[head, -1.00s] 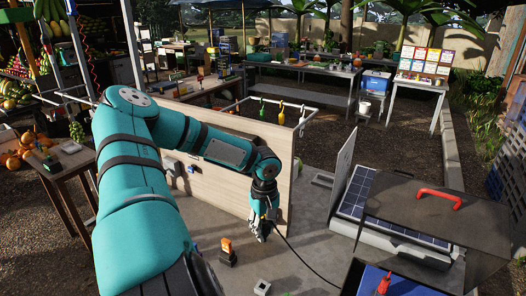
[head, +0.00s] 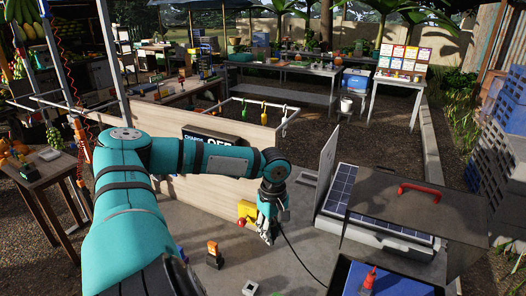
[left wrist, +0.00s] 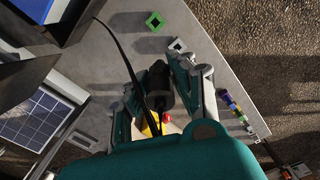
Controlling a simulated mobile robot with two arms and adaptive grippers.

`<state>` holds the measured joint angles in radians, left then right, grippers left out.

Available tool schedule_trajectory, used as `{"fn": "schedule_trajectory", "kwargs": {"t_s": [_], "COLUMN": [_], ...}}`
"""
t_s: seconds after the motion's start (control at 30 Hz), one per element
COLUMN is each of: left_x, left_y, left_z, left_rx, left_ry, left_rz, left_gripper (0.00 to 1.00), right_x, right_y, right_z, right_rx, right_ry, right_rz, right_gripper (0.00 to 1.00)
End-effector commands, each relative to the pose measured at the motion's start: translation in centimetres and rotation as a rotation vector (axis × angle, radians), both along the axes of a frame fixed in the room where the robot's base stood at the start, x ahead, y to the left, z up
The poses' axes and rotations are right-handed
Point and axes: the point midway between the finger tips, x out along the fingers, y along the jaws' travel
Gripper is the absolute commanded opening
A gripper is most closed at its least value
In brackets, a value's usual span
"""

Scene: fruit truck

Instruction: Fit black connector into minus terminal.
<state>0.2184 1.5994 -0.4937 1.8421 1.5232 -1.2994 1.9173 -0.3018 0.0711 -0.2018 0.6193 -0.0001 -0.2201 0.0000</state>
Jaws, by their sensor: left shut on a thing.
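My left gripper (head: 268,236) points down over the grey worktop in the head view, right of the wooden panel. In the left wrist view my left gripper (left wrist: 160,90) is shut on the black connector (left wrist: 157,82), a dark rounded piece between the fingers. A black cable (left wrist: 121,48) runs up from beside it; the cable (head: 300,258) also trails to the lower right in the head view. I cannot make out the minus terminal in either view. My right gripper is not in view.
A yellow piece (head: 247,210) with a red ball stands left of the gripper. An orange-topped block (head: 213,252) and a small white square frame (head: 250,287) are on the worktop. A solar panel (head: 385,215) and a dark hood with a red handle (head: 419,192) stand right.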

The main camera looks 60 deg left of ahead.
Motion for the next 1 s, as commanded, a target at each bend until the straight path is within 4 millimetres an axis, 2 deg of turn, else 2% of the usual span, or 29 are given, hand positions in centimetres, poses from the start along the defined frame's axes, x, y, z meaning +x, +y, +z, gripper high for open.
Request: {"fn": "schedule_trajectory", "kwargs": {"t_s": [0.5, 1.0], "left_x": [3.2, 6.1], "left_y": [-3.6, -7.0], "left_z": [0.0, 0.0], "left_rx": [-0.003, -0.003], "left_ry": [-0.003, -0.002], "left_rz": [0.0, 0.001], "left_gripper": [0.0, 0.0], "right_x": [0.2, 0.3], "right_y": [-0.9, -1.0], "right_z": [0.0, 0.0], "right_rx": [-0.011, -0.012], "right_ry": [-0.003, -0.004], "right_rz": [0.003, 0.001], "right_gripper": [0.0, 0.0]}}
